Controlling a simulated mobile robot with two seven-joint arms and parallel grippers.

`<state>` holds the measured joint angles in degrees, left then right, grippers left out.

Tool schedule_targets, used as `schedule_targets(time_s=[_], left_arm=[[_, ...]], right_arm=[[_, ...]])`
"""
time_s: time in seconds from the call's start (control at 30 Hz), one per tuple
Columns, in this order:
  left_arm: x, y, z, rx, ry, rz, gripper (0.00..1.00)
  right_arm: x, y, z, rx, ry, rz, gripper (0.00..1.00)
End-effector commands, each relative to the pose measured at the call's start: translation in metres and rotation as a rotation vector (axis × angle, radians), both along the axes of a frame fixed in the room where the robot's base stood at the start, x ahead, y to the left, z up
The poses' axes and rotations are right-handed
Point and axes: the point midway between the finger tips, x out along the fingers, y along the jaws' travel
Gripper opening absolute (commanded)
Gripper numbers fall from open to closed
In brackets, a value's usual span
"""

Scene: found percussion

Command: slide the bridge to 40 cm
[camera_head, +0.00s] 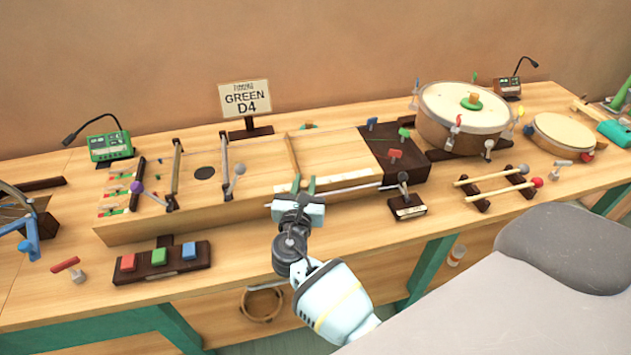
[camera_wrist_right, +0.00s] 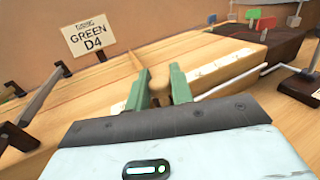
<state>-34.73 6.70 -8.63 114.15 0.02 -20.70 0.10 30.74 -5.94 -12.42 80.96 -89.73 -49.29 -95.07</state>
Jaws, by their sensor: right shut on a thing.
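The bridge (camera_head: 291,152) is a thin wooden bar lying across the long wooden soundboard (camera_head: 255,165). In the right wrist view, the bridge (camera_wrist_right: 136,62) runs away from me towards the sign. My right gripper (camera_head: 304,183) is at the soundboard's front edge, at the bridge's near end. In the right wrist view, the green fingers of this gripper (camera_wrist_right: 158,82) are shut on the bridge's rounded wooden end. A pale scale strip (camera_head: 345,184) runs along the front edge to the right; its marks are too small to read. My left gripper is out of view.
A sign (camera_head: 245,98) reading "GREEN D4" stands behind. A dark block with coloured pegs (camera_head: 395,153) bounds the soundboard on the right. A small stand (camera_head: 406,205) holds a rod reaching towards my gripper.

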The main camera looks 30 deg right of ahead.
Motion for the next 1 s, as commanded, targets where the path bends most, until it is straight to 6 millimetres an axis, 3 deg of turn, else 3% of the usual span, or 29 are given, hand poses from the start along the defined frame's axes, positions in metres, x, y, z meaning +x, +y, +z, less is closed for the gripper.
schedule_targets(time_s=[0.2,0.57,0.6,0.7,1.0], left_arm=[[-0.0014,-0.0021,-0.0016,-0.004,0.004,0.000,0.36],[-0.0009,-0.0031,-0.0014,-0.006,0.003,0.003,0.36],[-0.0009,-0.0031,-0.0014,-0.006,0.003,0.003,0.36],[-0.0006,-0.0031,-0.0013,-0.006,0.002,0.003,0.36],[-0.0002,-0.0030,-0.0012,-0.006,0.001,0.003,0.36]], right_arm=[[0.0024,0.0108,-0.0006,-0.002,0.001,0.000,0.00],[0.0027,0.0120,-0.0005,-0.002,0.001,0.000,0.00],[0.0027,0.0119,-0.0006,-0.002,0.001,0.000,0.25],[0.0027,0.0117,-0.0005,-0.002,0.001,0.000,0.38],[0.0028,0.0114,-0.0001,-0.002,0.000,0.000,0.41]])
